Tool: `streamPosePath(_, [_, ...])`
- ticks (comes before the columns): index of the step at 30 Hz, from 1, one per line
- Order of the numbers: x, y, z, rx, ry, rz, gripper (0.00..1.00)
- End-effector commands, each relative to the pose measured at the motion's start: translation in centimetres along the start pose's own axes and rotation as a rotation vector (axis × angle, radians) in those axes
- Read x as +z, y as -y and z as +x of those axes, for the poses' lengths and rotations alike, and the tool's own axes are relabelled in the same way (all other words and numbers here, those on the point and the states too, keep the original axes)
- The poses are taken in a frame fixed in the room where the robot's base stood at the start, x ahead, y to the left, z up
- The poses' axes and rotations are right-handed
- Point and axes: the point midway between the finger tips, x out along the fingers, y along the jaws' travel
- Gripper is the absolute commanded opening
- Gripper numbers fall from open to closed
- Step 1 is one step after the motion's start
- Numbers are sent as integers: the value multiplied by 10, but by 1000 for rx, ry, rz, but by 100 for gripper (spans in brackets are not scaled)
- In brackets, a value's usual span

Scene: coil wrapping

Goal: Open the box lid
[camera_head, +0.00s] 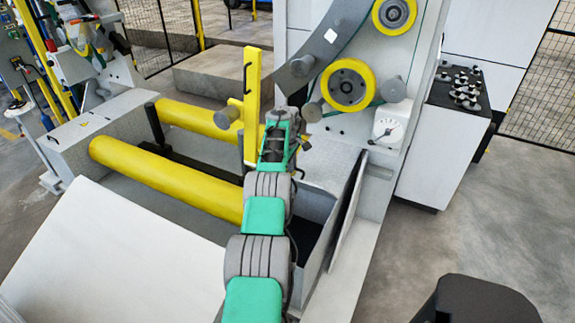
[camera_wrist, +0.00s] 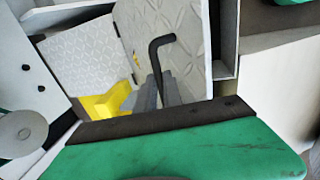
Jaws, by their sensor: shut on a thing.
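In the wrist view, a black bent handle (camera_wrist: 158,58) stands in front of a pale, diamond-patterned panel, which looks like the box lid (camera_wrist: 188,28). The grey fingers of my gripper (camera_wrist: 163,93) are closed around the handle's lower part; the exact contact is partly hidden by my green wrist cover. In the head view, the grey box (camera_head: 318,203) is right of my arm, with a dark opening in its top. A thin panel, apparently the lid (camera_head: 348,215), stands steeply at its right side. My fingers are hidden behind my arm there.
Two yellow rollers (camera_head: 165,180) lie left of my arm. A yellow upright post (camera_head: 252,105) stands close beside my wrist. The machine's tall panel with yellow-rimmed wheels (camera_head: 348,85) rises behind the box. Open floor (camera_head: 455,225) is at the right.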

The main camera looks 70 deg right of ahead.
Motion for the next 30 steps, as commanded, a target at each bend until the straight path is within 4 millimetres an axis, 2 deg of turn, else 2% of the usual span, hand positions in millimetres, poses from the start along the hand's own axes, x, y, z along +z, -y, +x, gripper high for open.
streamPosePath(1, [4, 2, 7, -8, 6, 5, 0])
streamPosePath(15, [1, 4, 9, -13, 6, -4, 0])
streamPosePath(16, [0, 4, 9, -14, 6, -4, 13])
streamPosePath(23, [-2, 3, 5, -10, 3, -8, 32])
streamPosePath(30, [-2, 2, 3, -7, 2, -7, 32])
